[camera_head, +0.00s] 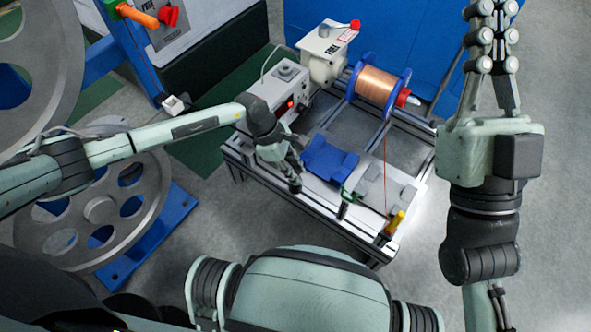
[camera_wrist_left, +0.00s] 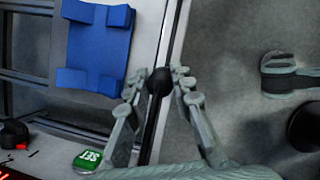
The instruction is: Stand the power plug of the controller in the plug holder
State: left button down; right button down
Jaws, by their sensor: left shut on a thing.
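The controller (camera_head: 280,88) is a grey-white box with a red lit display at the back left of the bench. Its green SET button (camera_wrist_left: 88,160) shows at the lower left of the left wrist view. My left gripper (camera_head: 293,175) is over the bench's front left edge. In the left wrist view its fingertips (camera_wrist_left: 161,80) are closed on a small black rounded thing, likely the power plug (camera_wrist_left: 159,82); the fingers hide part of it. I cannot identify the plug holder for certain. My right gripper (camera_head: 493,60) is raised at the right, away from the bench; its jaw gap is unclear.
A blue notched block (camera_head: 328,160) lies on the bench beside my left gripper, with a grey block (camera_head: 378,186) to its right. A copper wire spool (camera_head: 377,86) stands behind. Yellow and red handles (camera_head: 395,223) are at the front right corner. Large grey pulleys (camera_head: 120,205) stand at left.

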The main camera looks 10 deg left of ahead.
pick_arm(q)
jog(key=shift+f, duration=0.15)
dwell(0.5)
jog(key=shift+f+b, duration=0.75)
jog(key=shift+b, duration=0.1)
jog(key=shift+r, duration=0.1)
jog(key=c, duration=1.3)
grip_release()
jog(key=shift+o, duration=0.2)
